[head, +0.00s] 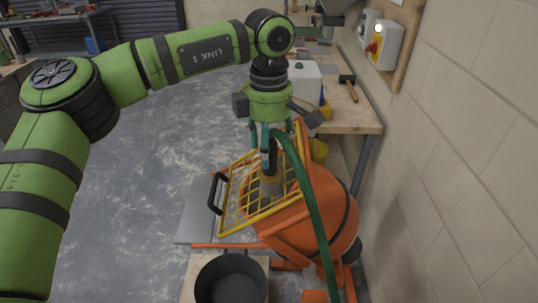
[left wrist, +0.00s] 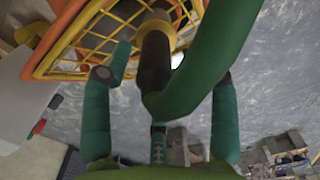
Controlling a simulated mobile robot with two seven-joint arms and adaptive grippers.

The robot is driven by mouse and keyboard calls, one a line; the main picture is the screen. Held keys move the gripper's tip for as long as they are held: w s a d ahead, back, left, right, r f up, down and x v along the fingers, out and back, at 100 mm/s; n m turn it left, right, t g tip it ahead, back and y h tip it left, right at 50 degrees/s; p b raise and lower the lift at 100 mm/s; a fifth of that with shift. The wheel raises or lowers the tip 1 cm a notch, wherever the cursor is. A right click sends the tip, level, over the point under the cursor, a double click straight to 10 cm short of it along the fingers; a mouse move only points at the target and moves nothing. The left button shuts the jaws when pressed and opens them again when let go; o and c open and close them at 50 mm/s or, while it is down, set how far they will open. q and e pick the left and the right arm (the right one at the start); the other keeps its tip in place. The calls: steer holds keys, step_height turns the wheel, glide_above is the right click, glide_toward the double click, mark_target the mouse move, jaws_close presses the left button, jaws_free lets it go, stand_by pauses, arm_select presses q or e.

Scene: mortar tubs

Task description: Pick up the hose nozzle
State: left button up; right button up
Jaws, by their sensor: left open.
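The hose nozzle (head: 268,158) is a dark tube with a yellow ring and a grey lower end. It stands roughly upright at the yellow grate on the orange mixer. A green hose (head: 312,205) arches from its top and hangs down to the front. My left gripper (head: 271,130) is open, pointing down, with its teal fingers around the nozzle's upper part. In the left wrist view the nozzle (left wrist: 154,58) lies between the spread fingers (left wrist: 170,72), with the hose crossing in front. Contact cannot be told. My right gripper is not in view.
The yellow grate (head: 233,208) has a black handle (head: 216,193) and tops the orange mixer drum (head: 322,222). A black bucket (head: 230,282) stands in front. A workbench (head: 355,122) with a hammer (head: 349,87) and white canister (head: 304,78) is behind, beside the right wall. Floor at left is clear.

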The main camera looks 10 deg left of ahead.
mark_target(272, 174)
arm_select(q)
steer(key=shift+w+f, duration=0.25)
steer(key=shift+f, duration=0.75)
steer(key=shift+w+f, duration=0.1)
steer(key=shift+f, duration=0.1)
jaws_close()
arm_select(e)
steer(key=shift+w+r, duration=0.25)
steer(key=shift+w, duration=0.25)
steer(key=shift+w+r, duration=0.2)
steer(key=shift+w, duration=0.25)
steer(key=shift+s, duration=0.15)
